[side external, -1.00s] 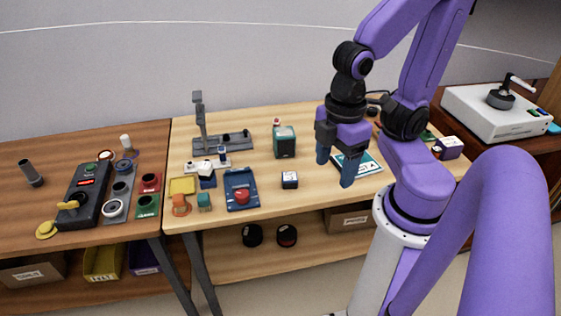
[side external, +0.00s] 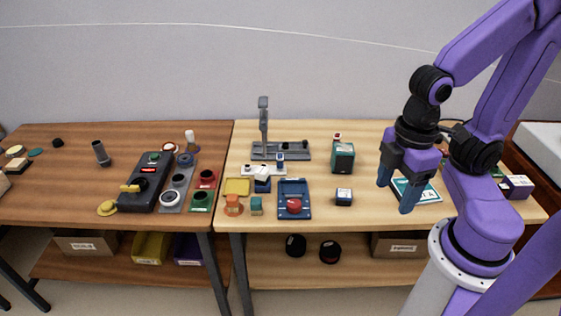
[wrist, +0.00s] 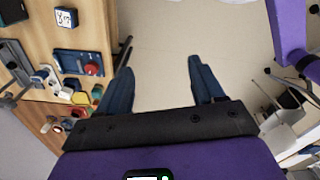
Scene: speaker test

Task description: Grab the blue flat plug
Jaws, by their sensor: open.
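I cannot tell for certain which piece is the blue flat plug. My gripper (side external: 397,190) is open and empty, fingers down, above the right part of this table and right of these pieces. In the wrist view my gripper (wrist: 160,70) has bare floor between its fingers; the blue tray (wrist: 70,62) shows at left.
A grey stand with an upright post (side external: 264,130) rises at the back of the table. A dark green box (side external: 343,158) stands between it and my gripper. A black device with a yellow lever (side external: 147,182) lies on the darker left table. Table front between cube and gripper is clear.

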